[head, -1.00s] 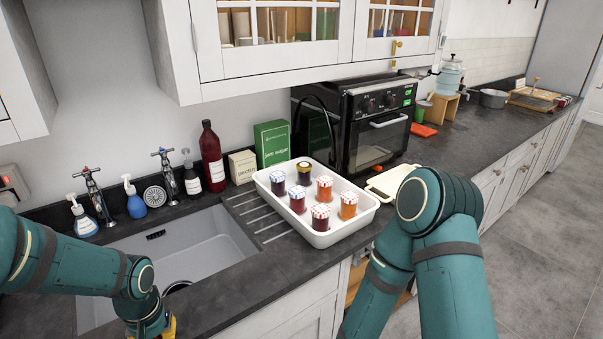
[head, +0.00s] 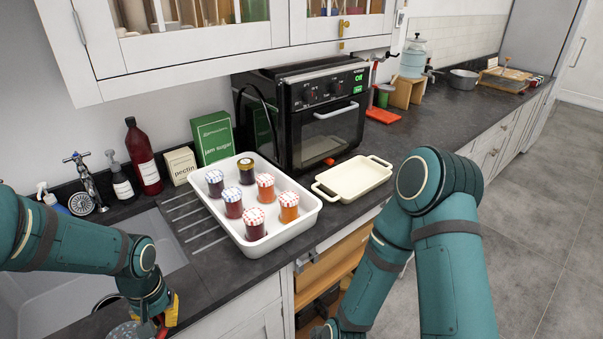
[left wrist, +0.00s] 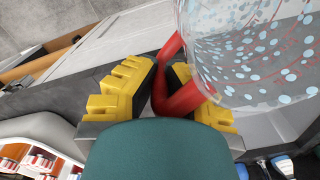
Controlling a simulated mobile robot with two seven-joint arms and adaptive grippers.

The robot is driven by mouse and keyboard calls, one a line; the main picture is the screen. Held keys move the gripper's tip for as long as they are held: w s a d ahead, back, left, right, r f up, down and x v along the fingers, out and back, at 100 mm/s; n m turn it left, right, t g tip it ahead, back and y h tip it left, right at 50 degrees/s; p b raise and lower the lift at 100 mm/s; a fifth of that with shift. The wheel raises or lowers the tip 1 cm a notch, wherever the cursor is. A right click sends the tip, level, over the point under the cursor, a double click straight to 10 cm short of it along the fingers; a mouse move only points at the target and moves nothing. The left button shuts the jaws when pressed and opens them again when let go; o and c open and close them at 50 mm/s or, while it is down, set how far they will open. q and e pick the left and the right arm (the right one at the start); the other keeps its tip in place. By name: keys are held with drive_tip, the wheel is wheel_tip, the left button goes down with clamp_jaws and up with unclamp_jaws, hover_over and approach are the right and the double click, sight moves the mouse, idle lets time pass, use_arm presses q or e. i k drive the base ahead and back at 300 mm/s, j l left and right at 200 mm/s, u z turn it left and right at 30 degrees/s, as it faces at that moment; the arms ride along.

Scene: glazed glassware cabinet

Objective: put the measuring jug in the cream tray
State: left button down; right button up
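The measuring jug is clear with pale blue spots, red lines and a red handle. In the left wrist view the jug (left wrist: 255,50) fills the upper right. My left gripper (left wrist: 168,88) has its yellow fingers closed on either side of the red handle. In the head view the left gripper (head: 163,315) is at the bottom left over the counter by the sink, with part of the jug (head: 122,331) cut off by the frame's edge. The cream tray (head: 353,178) lies empty on the counter in front of the black oven. My right gripper is out of view.
A white tray (head: 286,236) with several jam jars stands between the sink (head: 62,290) and the cream tray. Bottles and boxes line the wall behind. The black oven (head: 310,115) is behind the cream tray. A wall cabinet (head: 200,45) hangs above.

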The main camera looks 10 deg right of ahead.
sight(358, 179)
drive_tip(key=i+l, duration=0.15)
drive_tip(key=l, duration=0.3)
drive_tip(key=i+l+z, duration=0.1)
drive_tip(key=l, duration=0.3)
drive_tip(key=i+l, duration=0.2)
drive_tip(key=l, duration=0.2)
drive_tip(key=i+l+z, duration=0.1)
drive_tip(key=l, duration=0.35)
drive_tip(key=i+l, duration=0.2)
drive_tip(key=l, duration=0.2)
drive_tip(key=i+l+z, duration=0.1)
drive_tip(key=l, duration=0.3)
drive_tip(key=i, duration=0.1)
